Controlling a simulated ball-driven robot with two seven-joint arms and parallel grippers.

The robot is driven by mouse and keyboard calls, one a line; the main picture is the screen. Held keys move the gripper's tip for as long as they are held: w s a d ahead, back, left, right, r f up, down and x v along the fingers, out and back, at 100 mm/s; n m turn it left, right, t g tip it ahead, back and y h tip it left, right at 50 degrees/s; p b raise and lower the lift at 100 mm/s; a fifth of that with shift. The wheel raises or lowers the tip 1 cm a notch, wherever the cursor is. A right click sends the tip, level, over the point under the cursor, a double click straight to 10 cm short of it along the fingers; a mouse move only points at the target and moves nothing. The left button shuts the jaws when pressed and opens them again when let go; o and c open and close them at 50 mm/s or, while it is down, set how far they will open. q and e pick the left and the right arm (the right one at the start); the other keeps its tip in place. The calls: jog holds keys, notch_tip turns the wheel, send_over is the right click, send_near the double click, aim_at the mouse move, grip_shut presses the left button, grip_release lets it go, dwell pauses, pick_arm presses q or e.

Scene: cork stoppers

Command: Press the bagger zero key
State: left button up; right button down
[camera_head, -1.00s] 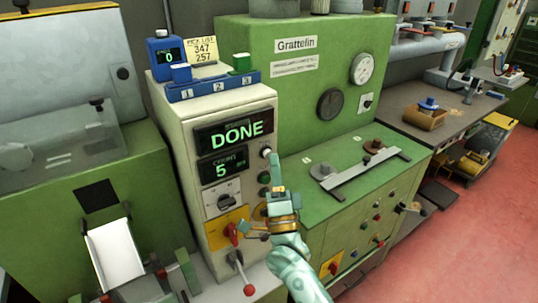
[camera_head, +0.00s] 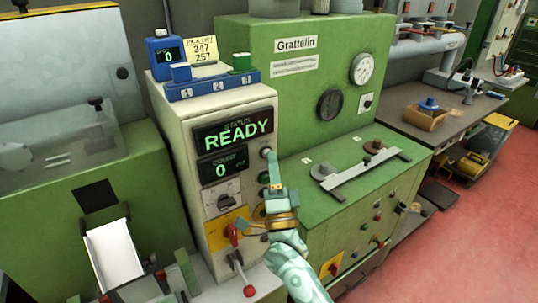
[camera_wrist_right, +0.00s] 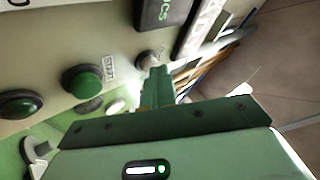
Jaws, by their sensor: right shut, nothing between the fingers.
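The bagger's cream control panel (camera_head: 185,120) stands left of centre in the head view. Its status screen (camera_head: 233,134) reads READY and its count screen (camera_head: 222,168) shows 0. My left gripper is not in view.
A green start button (camera_wrist_right: 82,82) sits beside the key in the wrist view. A red-knobbed lever (camera_head: 249,290) sticks out low on the panel. A green machine with a flat top (camera_head: 320,220) stands to the right. A blue numbered rack (camera_head: 212,85) sits on top.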

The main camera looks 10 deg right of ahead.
jog(key=shift+s, duration=0.1)
jog(key=shift+s+d+p, duration=0.3)
jog(key=shift+s+p, duration=0.3)
jog(key=shift+s, duration=0.1)
jog(key=shift+s+d+p, duration=0.3)
jog(key=shift+s+p, duration=0.2)
jog(key=shift+s, duration=0.3)
jog(key=shift+s+d+p, duration=0.25)
jog(key=shift+s+p, duration=0.2)
jog(key=shift+s, duration=0.3)
jog(key=shift+s+d+p, duration=0.3)
jog(key=shift+s+p, duration=0.2)
jog(key=shift+s, duration=0.3)
